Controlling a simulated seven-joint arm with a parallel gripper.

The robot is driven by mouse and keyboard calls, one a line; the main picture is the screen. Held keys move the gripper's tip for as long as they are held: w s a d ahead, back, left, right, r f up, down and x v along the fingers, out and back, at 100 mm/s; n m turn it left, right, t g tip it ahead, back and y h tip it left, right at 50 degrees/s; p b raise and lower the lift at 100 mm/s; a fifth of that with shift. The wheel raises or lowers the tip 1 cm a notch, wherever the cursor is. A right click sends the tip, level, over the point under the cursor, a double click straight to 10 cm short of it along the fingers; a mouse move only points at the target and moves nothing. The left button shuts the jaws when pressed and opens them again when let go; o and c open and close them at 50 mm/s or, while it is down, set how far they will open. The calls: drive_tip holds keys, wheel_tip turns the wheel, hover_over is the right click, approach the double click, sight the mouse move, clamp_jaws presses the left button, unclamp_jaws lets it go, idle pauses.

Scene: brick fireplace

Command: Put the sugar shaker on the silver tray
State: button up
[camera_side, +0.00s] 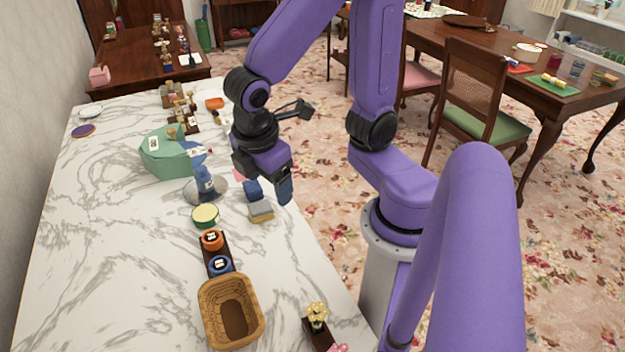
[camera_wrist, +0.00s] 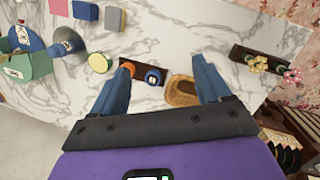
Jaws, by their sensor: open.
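A round silver tray (camera_side: 190,192) lies on the marble counter, left of my gripper in the side view. It also shows at the upper left of the wrist view (camera_wrist: 74,40). My gripper (camera_side: 284,192) is above the counter's right edge, apart from both. In the wrist view its blue fingers (camera_wrist: 162,70) are spread wide, with nothing held between them.
A green container (camera_side: 165,155) stands behind the tray. A yellow-topped tin (camera_side: 205,215), orange jar (camera_side: 212,240), blue jar (camera_side: 220,265) and wicker basket (camera_side: 231,310) line up toward the front. Pink, blue and grey blocks (camera_side: 260,207) lie by the edge. The counter's left front is clear.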

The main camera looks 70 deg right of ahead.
drive_tip(key=s+d+y, duration=0.1)
drive_tip(key=s+y, duration=0.2)
drive_tip(key=s, duration=0.5)
drive_tip(key=shift+d+r+m, duration=0.2)
drive_tip(key=shift+r+m, duration=0.2)
drive_tip(key=shift+r, duration=0.05)
idle(0.6)
